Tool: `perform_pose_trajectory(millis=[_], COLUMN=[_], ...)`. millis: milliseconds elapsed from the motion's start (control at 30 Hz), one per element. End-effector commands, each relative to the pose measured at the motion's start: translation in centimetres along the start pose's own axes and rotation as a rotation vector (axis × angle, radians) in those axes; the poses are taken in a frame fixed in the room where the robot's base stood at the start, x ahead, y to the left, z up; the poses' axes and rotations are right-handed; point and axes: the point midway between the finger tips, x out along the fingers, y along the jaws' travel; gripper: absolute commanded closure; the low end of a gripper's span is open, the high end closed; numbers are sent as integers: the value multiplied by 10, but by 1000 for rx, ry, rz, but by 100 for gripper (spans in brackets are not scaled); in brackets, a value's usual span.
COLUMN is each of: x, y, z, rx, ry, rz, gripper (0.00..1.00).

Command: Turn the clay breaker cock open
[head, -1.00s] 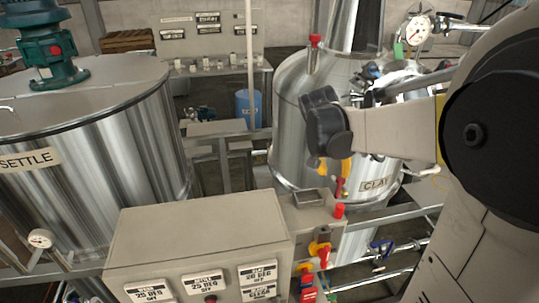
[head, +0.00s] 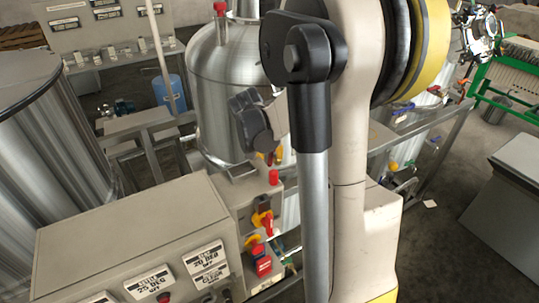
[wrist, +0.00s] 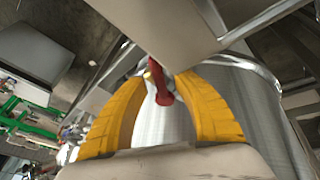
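A small red handle with a brass-coloured part (wrist: 160,88) shows between my fingers in the wrist view, in front of the shiny clay tank (wrist: 230,110). It looks like the clay breaker cock, though its lower part and pipe are not clear. My gripper (wrist: 164,72) has two yellow fingers spread apart, one on each side of the red handle; I cannot tell whether either touches it. In the head view my gripper (head: 269,157) points down beside the clay tank (head: 222,75), largely hidden by my arm, with a bit of red between the fingers.
A grey control box (head: 130,230) with label plates stands at front left. A side panel with a red-and-yellow rotary switch (head: 262,220) and a red knob (head: 273,177) is close below my gripper. A metal frame rail (head: 430,130) runs at right. Open floor (head: 450,215) lies beyond it.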

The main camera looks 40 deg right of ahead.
Motion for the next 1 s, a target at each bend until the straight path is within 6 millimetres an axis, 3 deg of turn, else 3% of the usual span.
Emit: perform_pose_trajectory(millis=[33, 100, 467, 767, 1000], x=[0, 0, 0, 3, 3], y=[0, 0, 1, 12, 13], z=[0, 0, 1, 2, 1], rx=[0, 0, -9, -201, -228], ry=[0, 0, 1, 41, 47], rz=[0, 0, -4, -84, -95], gripper=[81, 100, 100, 100, 100])
